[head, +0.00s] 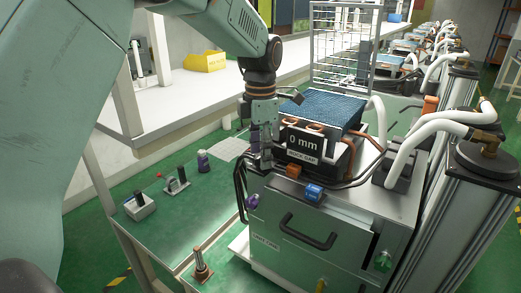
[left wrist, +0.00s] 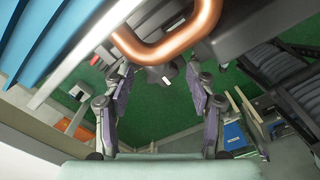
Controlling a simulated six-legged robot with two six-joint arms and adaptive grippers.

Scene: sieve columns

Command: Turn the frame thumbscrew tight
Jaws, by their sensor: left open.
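My left gripper (head: 262,160) hangs pointing down at the left side of the sieve unit, close to the dark frame under the blue pack (head: 325,110). In the left wrist view, its two fingers (left wrist: 160,110) are apart with green floor showing between them. The unit carries a blue knob (head: 314,192), a purple knob (head: 252,201) and a green knob (head: 383,262); which is the frame thumbscrew is unclear. My right gripper is not seen.
A sign reading "0 mm" (head: 303,142) stands on the unit's front. A copper-coloured bar (left wrist: 170,45) is close above the fingers in the wrist view. White hoses (head: 410,140) run at the right. A green side table (head: 185,225) holds small tools.

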